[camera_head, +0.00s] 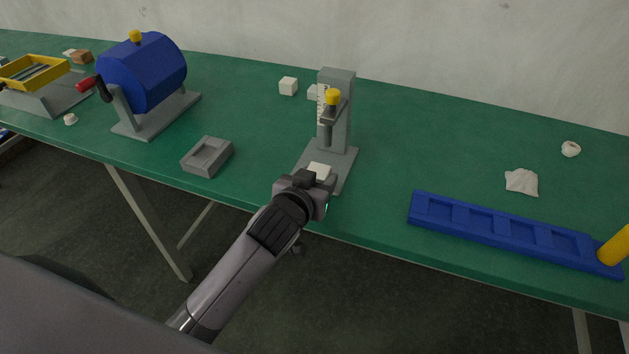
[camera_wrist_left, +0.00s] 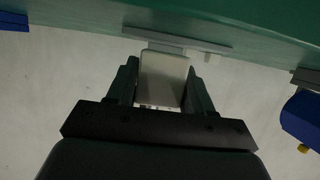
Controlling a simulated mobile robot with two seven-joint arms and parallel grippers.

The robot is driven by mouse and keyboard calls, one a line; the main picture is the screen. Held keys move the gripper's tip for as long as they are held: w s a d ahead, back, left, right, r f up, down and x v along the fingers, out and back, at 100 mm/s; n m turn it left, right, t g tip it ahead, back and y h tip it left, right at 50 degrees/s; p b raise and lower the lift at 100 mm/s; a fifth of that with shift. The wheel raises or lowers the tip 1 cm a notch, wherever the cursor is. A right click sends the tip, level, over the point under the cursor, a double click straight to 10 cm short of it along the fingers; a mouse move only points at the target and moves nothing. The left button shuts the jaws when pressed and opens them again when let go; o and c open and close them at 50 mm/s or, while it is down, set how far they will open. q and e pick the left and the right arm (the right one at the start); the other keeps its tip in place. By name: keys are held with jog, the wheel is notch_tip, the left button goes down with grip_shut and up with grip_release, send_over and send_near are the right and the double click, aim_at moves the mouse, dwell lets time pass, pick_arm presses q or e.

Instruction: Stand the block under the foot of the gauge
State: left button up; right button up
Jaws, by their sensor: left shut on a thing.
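The gauge (camera_head: 341,115) is a grey post with a white scale, standing on a flat grey base (camera_head: 344,165) near the table's front edge. Its foot (camera_head: 327,132) hangs from an arm with a yellow knob (camera_head: 333,97). My left gripper (camera_head: 310,178) is at the front of the base, shut on a whitish block (camera_head: 320,170). The block also shows between the fingers in the left wrist view (camera_wrist_left: 162,80). It is low, in front of and below the foot. I cannot tell whether it touches the base. The right gripper is not in view.
A grey tray (camera_head: 190,162) lies left of the gauge, a blue drum (camera_head: 143,75) farther left. A blue slotted rack (camera_head: 480,224) lies to the right. A crumpled white piece (camera_head: 522,182) lies at right. The green table is clear between.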

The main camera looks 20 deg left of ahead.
pick_arm(q)
jog(key=shift+w+f+b, duration=0.3)
jog(key=shift+w+f, duration=0.2)
jog(key=shift+w, duration=0.05)
jog(key=shift+w+r, duration=0.1)
jog(key=shift+w, duration=0.1)
jog(key=shift+w+d, duration=0.1)
jog(key=shift+w, duration=1.6)
jog(key=o, duration=0.9)
